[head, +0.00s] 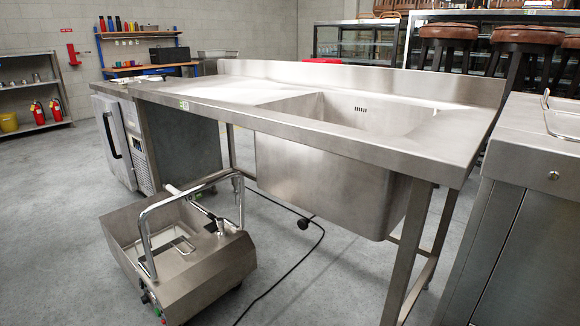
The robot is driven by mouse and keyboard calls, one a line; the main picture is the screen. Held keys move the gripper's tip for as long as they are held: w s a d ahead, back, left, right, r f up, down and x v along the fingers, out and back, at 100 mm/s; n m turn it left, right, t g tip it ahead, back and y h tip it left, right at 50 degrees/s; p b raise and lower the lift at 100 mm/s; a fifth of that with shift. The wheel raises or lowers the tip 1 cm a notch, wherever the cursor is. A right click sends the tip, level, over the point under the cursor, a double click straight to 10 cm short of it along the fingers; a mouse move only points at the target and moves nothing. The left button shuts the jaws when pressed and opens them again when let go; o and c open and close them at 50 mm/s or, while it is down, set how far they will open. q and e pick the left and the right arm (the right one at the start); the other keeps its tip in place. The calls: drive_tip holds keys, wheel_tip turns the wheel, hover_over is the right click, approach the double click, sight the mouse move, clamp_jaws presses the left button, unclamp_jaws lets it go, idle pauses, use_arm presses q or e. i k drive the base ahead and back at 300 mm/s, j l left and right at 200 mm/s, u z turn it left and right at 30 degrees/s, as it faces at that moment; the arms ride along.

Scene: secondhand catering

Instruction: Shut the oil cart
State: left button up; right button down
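The oil cart (205,271) is a low stainless steel tub on the floor at the lower left of the head view. A bent chrome tube handle (146,232) rises over it. The left part of its top is open, and I see inside it to a thin wire loop and a pale bottom. A pipe with a dark grip and a small valve lies across the top. Green and red controls sit at its near lower edge. I cannot make out a separate lid. Neither of my grippers is in view.
A steel sink table (225,98) stands just behind and right of the cart. A black cable (290,271) runs over the floor. A steel cabinet (530,215) is at right, an undercounter fridge (113,142) at left. Open floor (50,200) lies left of the cart.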

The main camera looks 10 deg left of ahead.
sight(180, 286)
drive_tip(key=i+j, duration=0.15)
drive_tip(key=j, duration=0.2)
drive_tip(key=i+j, duration=0.15)
drive_tip(key=j, duration=0.2)
drive_tip(key=i+j+z, duration=0.1)
drive_tip(key=j, duration=0.3)
drive_tip(key=i+j, duration=0.15)
drive_tip(key=j, duration=0.2)
drive_tip(key=i+j, duration=0.15)
drive_tip(key=j, duration=0.25)
drive_tip(key=i+j+z, duration=0.1)
drive_tip(key=j, duration=0.25)
drive_tip(key=i+j, duration=0.15)
drive_tip(key=j, duration=0.25)
